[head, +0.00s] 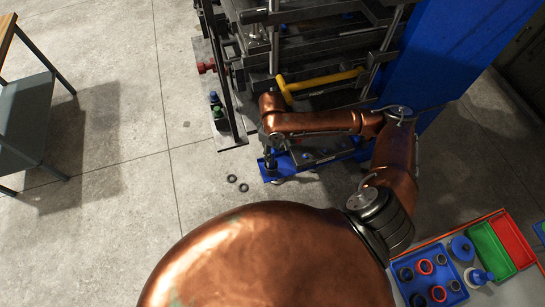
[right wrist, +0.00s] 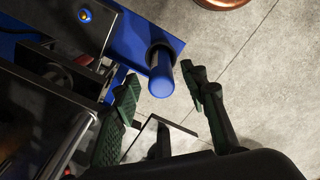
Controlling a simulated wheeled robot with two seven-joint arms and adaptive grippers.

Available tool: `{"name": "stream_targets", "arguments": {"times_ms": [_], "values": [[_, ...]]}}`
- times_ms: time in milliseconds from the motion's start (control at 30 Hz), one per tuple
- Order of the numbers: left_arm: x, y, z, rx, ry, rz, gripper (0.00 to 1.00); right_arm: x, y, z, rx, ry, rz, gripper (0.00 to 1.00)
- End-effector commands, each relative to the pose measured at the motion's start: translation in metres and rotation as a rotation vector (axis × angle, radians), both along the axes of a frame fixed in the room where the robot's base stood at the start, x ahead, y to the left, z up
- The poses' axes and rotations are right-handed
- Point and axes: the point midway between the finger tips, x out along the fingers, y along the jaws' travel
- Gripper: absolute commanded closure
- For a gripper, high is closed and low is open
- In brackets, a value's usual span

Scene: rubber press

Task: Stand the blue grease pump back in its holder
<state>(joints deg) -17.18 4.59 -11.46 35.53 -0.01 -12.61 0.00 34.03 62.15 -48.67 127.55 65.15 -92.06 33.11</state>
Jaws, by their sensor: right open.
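In the right wrist view a blue cylinder (right wrist: 161,78) with a black collar stands out from a blue plate (right wrist: 118,18). It looks like the grease pump, but I cannot be sure. My right gripper (right wrist: 160,82) is open, with one dark green finger on each side of the cylinder and visible gaps to it. I cannot make out a separate pump holder. My left gripper is not in view.
The dark press frame (head: 285,45) with a yellow bar (head: 325,81) stands behind my arm. Blue and green bottles (head: 216,106) stand on a plate at its left. Two black rings (head: 238,183) lie on the floor. Colored bins (head: 488,243) hold parts at lower right.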

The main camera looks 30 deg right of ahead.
Motion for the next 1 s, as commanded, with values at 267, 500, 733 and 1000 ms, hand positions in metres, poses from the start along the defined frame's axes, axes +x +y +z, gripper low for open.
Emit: {"name": "stream_targets", "arguments": {"times_ms": [267, 500, 733, 1000], "values": [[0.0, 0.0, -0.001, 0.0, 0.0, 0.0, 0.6, 0.001, 0.0, 0.036, 0.001, -0.001, 0.0, 0.6], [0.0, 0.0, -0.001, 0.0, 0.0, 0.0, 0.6, 0.0, 0.0, 0.04, 0.0, 0.001, -0.001, 0.6], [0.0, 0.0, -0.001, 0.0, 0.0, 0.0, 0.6, 0.0, 0.0, 0.04, 0.0, 0.0, 0.0, 0.6], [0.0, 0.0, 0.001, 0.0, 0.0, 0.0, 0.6, -0.006, 0.008, 0.037, 0.021, 0.017, -0.008, 0.6]]}}
